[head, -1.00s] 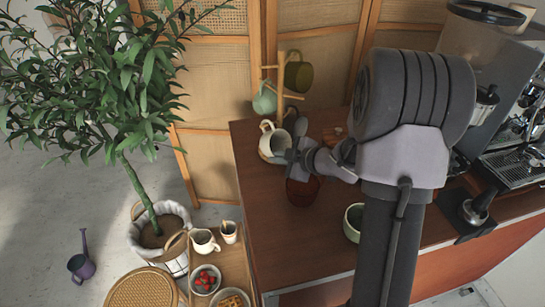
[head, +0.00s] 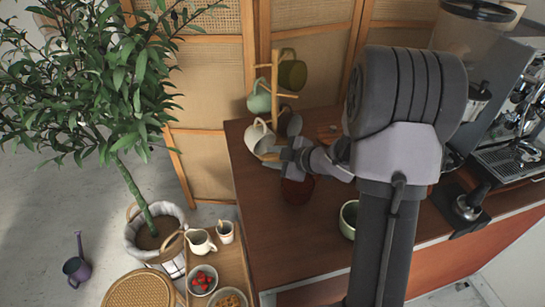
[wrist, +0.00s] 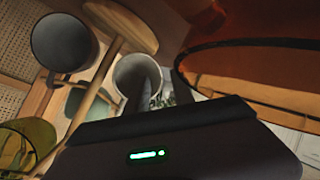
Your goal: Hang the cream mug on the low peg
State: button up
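The cream mug (head: 258,137) is tilted beside the lower part of the wooden mug tree (head: 275,85) in the head view. My gripper (head: 283,153) is to its right, shut on the mug's wall. In the wrist view the mug (wrist: 128,71) opens toward the camera, with one dark finger inside its rim and one outside. A sage mug (head: 259,98) and an olive mug (head: 292,73) hang on upper pegs. The low peg is hard to make out behind the cream mug. Whether the mug touches a peg cannot be told.
A grey mug (wrist: 62,42) is close to the tree. A red-brown cup (head: 297,190) and a pale green cup (head: 348,218) stand on the counter (head: 300,250). A coffee machine (head: 515,130) is at right. A cane screen (head: 220,75) stands behind.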

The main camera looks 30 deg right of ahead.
jog(key=shift+s+r, duration=0.1)
jog(key=p+v, duration=0.6)
jog(key=v, duration=1.1)
jog(key=shift+s+r+p, duration=0.1)
jog(key=shift+p, duration=0.25)
jog(key=w+r+m+h+b, duration=0.2)
jog(key=w+r+m+h, duration=0.1)
jog(key=r+m+h, duration=0.55)
jog(key=s+a+m+g+y, duration=0.2)
jog(key=s+a+m+y, duration=0.1)
jog(key=s+a, duration=0.6)
jog(key=s+a+m+g+y+b, duration=0.1)
jog(key=s+a+m+g+y, duration=0.2)
jog(key=s+a, duration=0.6)
jog(key=a+m, duration=0.2)
jog(key=a, duration=0.3)
jog(key=shift+m, duration=0.25)
